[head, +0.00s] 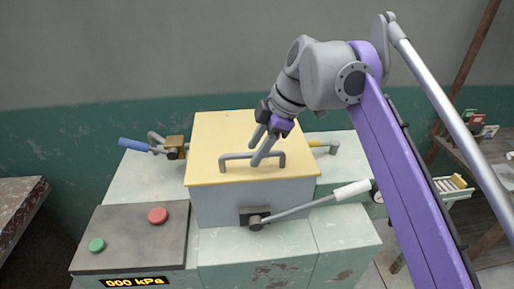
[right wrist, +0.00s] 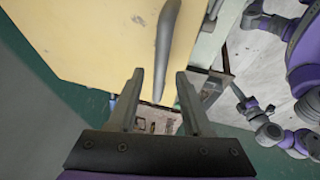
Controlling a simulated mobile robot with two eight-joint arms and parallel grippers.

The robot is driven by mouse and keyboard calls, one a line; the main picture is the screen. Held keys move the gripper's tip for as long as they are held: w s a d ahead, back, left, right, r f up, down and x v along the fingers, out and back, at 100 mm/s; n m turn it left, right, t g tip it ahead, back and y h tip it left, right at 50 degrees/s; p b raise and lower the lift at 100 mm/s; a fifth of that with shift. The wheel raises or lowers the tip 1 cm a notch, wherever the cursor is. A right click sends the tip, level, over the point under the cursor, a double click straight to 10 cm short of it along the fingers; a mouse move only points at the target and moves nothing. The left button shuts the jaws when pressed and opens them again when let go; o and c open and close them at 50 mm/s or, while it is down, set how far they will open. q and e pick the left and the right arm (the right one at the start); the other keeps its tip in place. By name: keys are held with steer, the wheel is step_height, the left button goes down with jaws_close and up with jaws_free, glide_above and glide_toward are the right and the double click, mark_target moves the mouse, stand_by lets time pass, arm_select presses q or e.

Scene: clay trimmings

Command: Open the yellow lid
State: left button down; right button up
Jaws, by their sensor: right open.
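The yellow lid (head: 215,135) lies flat and closed on a grey box on the bench. A grey bar handle (head: 235,156) stands on its top. My right gripper (head: 257,157) is at the handle in the head view, reaching down from the right. In the right wrist view the yellow lid (right wrist: 90,45) fills the upper left, and the handle (right wrist: 166,45) runs down towards the gap between the open fingers (right wrist: 156,100). No contact with the handle can be made out. My left gripper is not in view.
A lever with a white grip (head: 352,190) sticks out at the box's front right. A blue-handled lever (head: 135,145) is at the left. A panel with a red button (head: 157,215) and green button (head: 97,245) stands front left, above a "000 kPa" display (head: 135,282).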

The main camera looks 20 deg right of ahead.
jaws_close()
stand_by(1.4)
